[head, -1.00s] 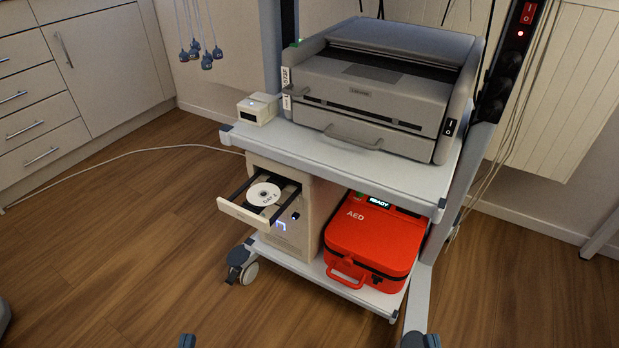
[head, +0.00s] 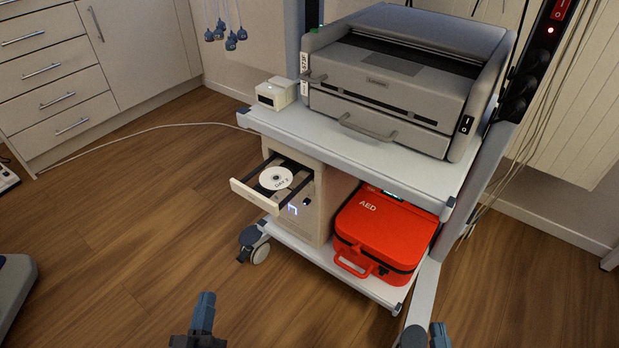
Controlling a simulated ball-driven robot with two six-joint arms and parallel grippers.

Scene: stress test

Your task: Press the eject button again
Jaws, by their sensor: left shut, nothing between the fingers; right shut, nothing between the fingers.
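A small dark spot (head: 307,202) and a lit blue mark (head: 292,210) show on the tower's front; I cannot tell for certain which is the eject button. My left gripper (head: 203,300) is shut and empty at the bottom, over the floor, apart from the tower. My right gripper (head: 438,330) is shut and empty at the bottom edge, right of the cart's front leg, mostly cut off.
A red AED case (head: 378,232) sits right of the tower. A grey printer (head: 400,90) and a small white box (head: 275,93) stand on the cart's top shelf (head: 340,145). A white cable (head: 140,126) crosses the floor. The wooden floor (head: 130,240) at left is open.

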